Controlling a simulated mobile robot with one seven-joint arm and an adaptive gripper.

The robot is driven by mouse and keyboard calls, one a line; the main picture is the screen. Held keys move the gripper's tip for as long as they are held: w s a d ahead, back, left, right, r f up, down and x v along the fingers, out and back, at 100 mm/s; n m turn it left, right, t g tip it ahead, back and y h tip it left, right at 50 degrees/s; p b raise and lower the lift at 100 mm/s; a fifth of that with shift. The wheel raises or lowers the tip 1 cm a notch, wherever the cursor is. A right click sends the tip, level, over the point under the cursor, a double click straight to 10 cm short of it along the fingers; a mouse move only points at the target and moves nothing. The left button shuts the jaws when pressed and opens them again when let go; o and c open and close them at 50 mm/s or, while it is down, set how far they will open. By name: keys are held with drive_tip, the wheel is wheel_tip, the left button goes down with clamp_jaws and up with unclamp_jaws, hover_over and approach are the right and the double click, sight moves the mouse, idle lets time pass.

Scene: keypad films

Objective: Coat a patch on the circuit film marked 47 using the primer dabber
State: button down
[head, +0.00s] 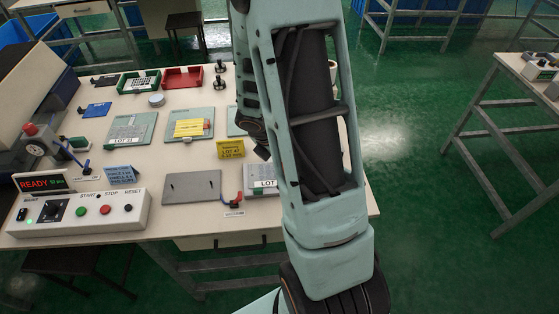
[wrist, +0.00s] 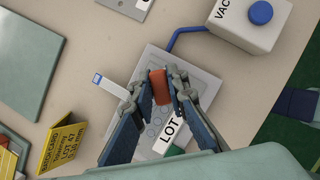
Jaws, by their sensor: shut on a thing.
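In the wrist view my gripper (wrist: 160,88) is shut on an orange-red block-shaped handle (wrist: 160,86), which I take for the primer dabber. Its lower end is hidden, so I cannot tell whether it touches the film below. Under it lies a light grey film panel (wrist: 150,60) with round key outlines, a pale tail strip (wrist: 112,87) on its left and a white label (wrist: 168,135) reading "LOT"; the number is hidden. In the head view the panel's label (head: 264,183) shows beside my arm, and my gripper is hidden. A yellow card (wrist: 64,145) reading lot 47 stands nearby.
A white box with a blue knob (wrist: 260,13) and blue tube stands close to the panel. In the head view, a control box (head: 80,211), a blue card (head: 120,174), a grey plate (head: 191,187) and other panels (head: 130,128) crowd the table.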

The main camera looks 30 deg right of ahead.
drive_tip(key=shift+w+a+p, duration=0.1)
drive_tip(key=shift+w+a, duration=0.2)
drive_tip(key=shift+a, duration=0.35)
drive_tip(key=shift+w+a+p, duration=0.1)
drive_tip(key=shift+w+a, duration=0.15)
drive_tip(key=shift+a, duration=0.35)
drive_tip(key=shift+w+a+p, duration=0.1)
drive_tip(key=shift+w+a, duration=0.2)
drive_tip(key=shift+a, duration=0.35)
drive_tip(key=shift+w+a, duration=0.3)
drive_tip(key=shift+a, duration=0.35)
drive_tip(key=shift+w+a, duration=0.25)
drive_tip(key=shift+a, duration=0.35)
drive_tip(key=shift+w+a, duration=0.3)
drive_tip(key=shift+a, duration=0.35)
wheel_tip(320, 180, up, 6)
drive_tip(key=p, duration=0.5)
drive_tip(key=shift+p, duration=0.35)
wheel_tip(320, 180, up, 3)
drive_tip(key=p, duration=0.2)
drive_tip(key=shift+p, duration=0.35)
drive_tip(key=shift+w+a, duration=0.1)
drive_tip(key=shift+w, duration=0.1)
